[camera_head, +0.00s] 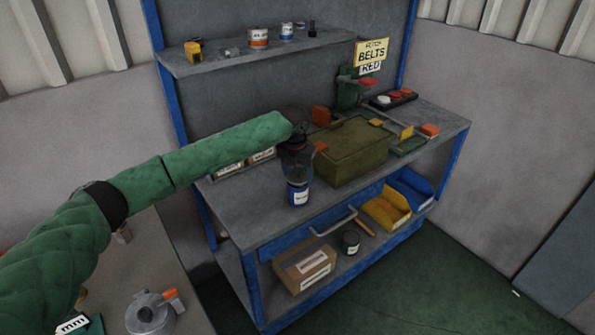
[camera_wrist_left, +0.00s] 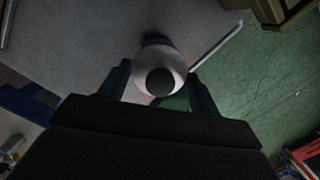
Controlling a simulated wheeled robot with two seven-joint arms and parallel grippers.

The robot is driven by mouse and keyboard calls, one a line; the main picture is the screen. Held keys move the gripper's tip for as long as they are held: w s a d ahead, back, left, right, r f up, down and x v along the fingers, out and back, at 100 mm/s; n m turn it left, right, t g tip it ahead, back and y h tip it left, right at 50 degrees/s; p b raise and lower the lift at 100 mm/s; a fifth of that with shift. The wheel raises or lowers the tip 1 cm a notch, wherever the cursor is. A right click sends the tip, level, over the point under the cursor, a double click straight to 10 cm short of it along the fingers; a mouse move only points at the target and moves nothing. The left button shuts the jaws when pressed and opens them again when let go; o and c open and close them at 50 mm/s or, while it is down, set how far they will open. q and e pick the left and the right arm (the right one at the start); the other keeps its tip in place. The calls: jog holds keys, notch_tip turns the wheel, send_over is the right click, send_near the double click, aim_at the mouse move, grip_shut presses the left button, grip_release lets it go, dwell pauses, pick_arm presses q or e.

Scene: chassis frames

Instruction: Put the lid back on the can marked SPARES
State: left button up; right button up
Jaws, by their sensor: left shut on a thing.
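A small blue can (camera_head: 298,193) with a white label stands on the workbench near its front edge; the label is too small to read. My left gripper (camera_head: 297,172) points down directly above the can and hides its top. In the left wrist view, the left gripper (camera_wrist_left: 160,90) is shut on a pale round thing (camera_wrist_left: 149,62) with a dark round middle, which looks like a lid with a knob. I cannot tell whether this lid touches the can. My right gripper is not in view.
A large olive box (camera_head: 345,160) stands close right of the can. Cans and small items stand on the upper shelf (camera_head: 215,60). A cardboard box (camera_head: 300,272) and a green can (camera_head: 350,243) stand on the low shelf.

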pick_arm(q)
jog(key=shift+f+p, duration=0.1)
jog(key=shift+p, duration=0.5)
dwell(1.0)
dwell(0.3)
jog(key=o, duration=1.3)
jog(key=shift+r+p, duration=2.5)
jog(key=shift+r, duration=1)
grip_shut()
